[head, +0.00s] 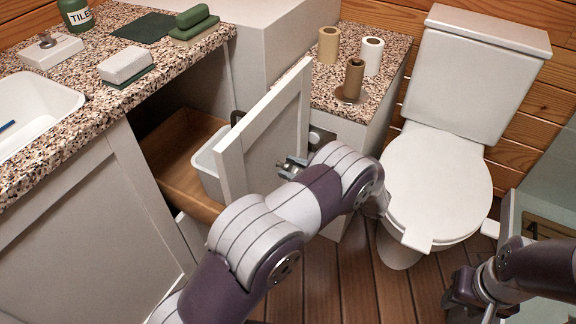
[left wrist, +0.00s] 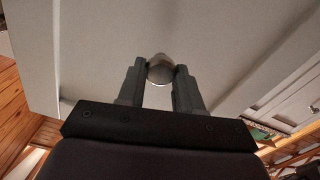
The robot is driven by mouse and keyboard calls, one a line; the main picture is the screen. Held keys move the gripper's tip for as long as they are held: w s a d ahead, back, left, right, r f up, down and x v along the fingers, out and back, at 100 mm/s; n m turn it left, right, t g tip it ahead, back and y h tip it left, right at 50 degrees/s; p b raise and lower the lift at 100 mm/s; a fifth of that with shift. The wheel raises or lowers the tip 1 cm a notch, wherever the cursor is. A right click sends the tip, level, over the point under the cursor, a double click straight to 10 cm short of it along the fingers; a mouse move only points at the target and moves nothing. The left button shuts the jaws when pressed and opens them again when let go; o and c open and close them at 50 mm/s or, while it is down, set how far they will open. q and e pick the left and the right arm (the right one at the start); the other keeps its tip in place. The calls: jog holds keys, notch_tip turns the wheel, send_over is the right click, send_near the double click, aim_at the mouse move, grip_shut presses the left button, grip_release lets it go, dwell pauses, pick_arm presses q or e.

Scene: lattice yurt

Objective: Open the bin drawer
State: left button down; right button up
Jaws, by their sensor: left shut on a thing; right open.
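The bin drawer's tall white front panel (head: 262,140) stands out from the counter cabinet. Behind it show the drawer's wooden box (head: 185,165) and part of a pale bin (head: 208,165) with a dark handle. My left gripper (head: 291,168) is at the outer face of the panel. In the left wrist view my left gripper (left wrist: 160,85) is shut on a round grey knob (left wrist: 160,68) on a flat white face. In the head view the knob is hidden by the gripper. My right gripper (head: 468,299) is open and empty at the lower right, low over the floor.
A speckled counter (head: 70,125) with a sink (head: 35,105), sponges and a jar lies at left. A low cabinet with paper rolls (head: 371,56) stands just right of the drawer front. A toilet (head: 437,185) stands further right. Wooden floor (head: 345,285) is clear in front.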

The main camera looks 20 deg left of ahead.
dwell(0.3)
pick_arm(q)
jog(key=c, duration=0.7)
grip_release()
jog(key=shift+c, duration=0.2)
jog(key=shift+d, duration=0.15)
jog(key=s+d+p, duration=0.1)
jog(key=d+p, duration=0.1)
jog(key=d, duration=1)
jog(key=shift+d, duration=0.25)
